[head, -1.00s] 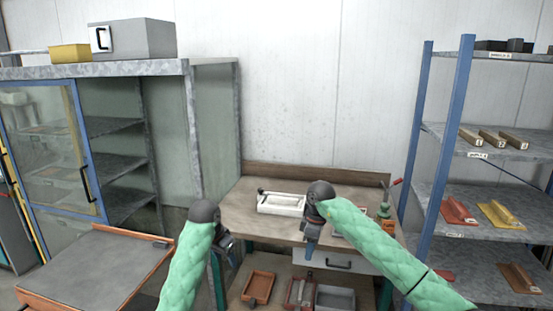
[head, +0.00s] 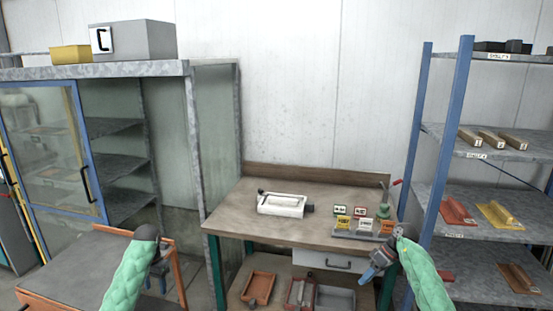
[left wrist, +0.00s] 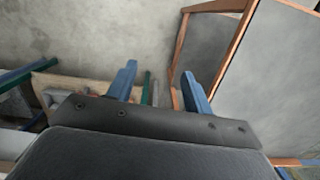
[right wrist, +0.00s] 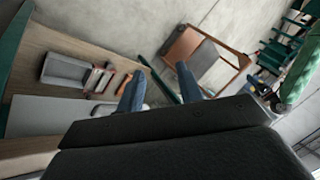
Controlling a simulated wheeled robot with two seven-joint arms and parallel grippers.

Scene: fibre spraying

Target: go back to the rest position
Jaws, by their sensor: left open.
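My left gripper (head: 157,282) is in front of the orange-framed cart at the lower left. In the left wrist view its two blue fingers (left wrist: 160,84) are spread, with nothing between them. My right gripper (head: 371,275) is at the front right of the workbench, beside the blue-posted rack. In the right wrist view its blue fingers (right wrist: 158,82) stand apart and hold nothing. Neither gripper touches an object that I can see.
The wooden workbench (head: 235,214) carries a white tray-like device (head: 282,204) and a stand of small coloured labels (head: 355,226). Boxes sit on its lower shelf. The rack (head: 455,170) is close on the right. The cart (head: 75,262) and glass-door cabinet (head: 45,150) are on the left.

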